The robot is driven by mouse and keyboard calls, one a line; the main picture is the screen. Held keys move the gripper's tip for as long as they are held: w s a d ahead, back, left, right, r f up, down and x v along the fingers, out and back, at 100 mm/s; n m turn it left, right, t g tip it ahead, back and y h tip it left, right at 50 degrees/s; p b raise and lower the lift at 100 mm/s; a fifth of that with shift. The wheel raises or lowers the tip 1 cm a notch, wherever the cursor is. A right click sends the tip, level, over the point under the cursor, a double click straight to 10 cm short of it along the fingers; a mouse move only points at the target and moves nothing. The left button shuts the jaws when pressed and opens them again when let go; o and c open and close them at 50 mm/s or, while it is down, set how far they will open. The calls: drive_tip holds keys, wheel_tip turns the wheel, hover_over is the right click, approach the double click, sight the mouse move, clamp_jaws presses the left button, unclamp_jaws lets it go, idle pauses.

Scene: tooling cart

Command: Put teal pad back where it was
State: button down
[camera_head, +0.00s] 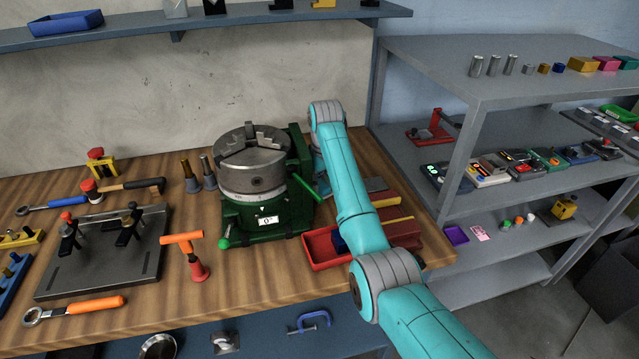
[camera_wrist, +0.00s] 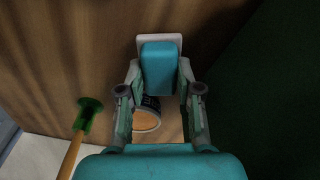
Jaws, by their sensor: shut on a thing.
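In the wrist view, the teal pad (camera_wrist: 159,68) is a small rounded block between the fingertips of my gripper (camera_wrist: 160,84). The fingers are closed against its two sides, with a pale grey plate edge showing around its far end. Wooden bench surface shows beyond it. In the head view, my arm reaches over the bench to the right of the green-based chuck (camera_head: 252,165). The gripper and the pad are hidden there behind the chuck and my arm.
A dark green surface (camera_wrist: 265,100) fills the right of the wrist view. A green-ended rod (camera_wrist: 88,117) and a round orange-faced item (camera_wrist: 147,120) are near the gripper. In the head view, a red tray (camera_head: 322,249) is right of the chuck, and a grey shelf unit (camera_head: 455,82) stands further right.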

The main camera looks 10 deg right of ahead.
drive_tip(key=shift+f, duration=0.2)
drive_tip(key=c, duration=0.8)
unclamp_jaws()
drive_tip(key=shift+f, duration=0.15)
